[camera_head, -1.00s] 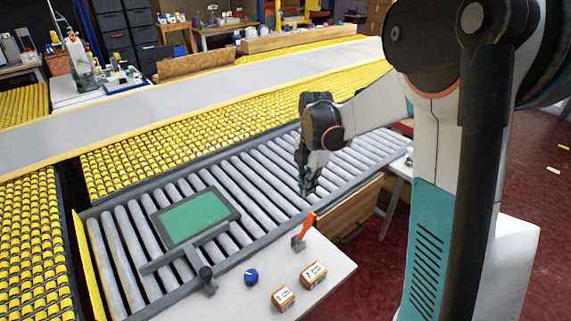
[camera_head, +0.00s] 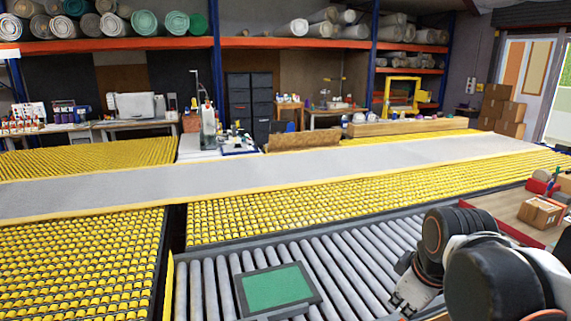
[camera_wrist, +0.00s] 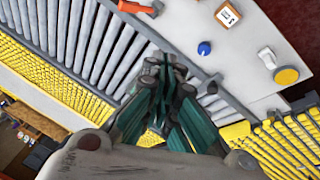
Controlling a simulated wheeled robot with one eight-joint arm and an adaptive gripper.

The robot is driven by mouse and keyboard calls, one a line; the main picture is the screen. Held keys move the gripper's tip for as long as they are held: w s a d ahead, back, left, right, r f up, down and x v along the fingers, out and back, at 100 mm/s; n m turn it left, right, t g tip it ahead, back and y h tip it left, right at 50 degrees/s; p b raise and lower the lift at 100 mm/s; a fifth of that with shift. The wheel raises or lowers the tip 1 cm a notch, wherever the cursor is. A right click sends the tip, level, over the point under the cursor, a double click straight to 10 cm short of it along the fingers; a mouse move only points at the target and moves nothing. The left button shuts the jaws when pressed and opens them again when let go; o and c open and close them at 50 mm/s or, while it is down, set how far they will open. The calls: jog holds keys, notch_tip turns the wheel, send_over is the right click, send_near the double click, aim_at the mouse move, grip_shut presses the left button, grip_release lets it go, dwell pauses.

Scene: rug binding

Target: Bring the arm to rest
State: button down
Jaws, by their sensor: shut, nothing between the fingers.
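My gripper (camera_head: 403,301) is at the lower right of the head view, over the grey roller conveyor (camera_head: 335,262), with its tips close to the bottom edge of the picture. In the wrist view my gripper (camera_wrist: 166,72) shows its teal and dark fingers drawn together, with nothing held between them. My arm (camera_head: 450,240) is folded at the lower right of the head view. Whether the fingers touch the rollers cannot be told.
A green panel in a dark frame (camera_head: 275,287) lies left of my gripper. The wrist view shows a white table (camera_wrist: 250,62) with a blue knob (camera_wrist: 204,48), a numbered box (camera_wrist: 228,14), an orange-handled tool (camera_wrist: 136,7) and a yellow disc (camera_wrist: 286,76). Boxes (camera_head: 540,212) stand right.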

jog(key=s+a+f+m+t, duration=0.1)
jog(key=s+a+m+t, duration=0.1)
jog(key=s+m, duration=0.5)
jog(key=shift+s+a+f+m+t+b, duration=0.2)
jog(key=shift+s+a+m+t+b, duration=0.2)
jog(key=shift+m+b, duration=0.1)
dwell(0.4)
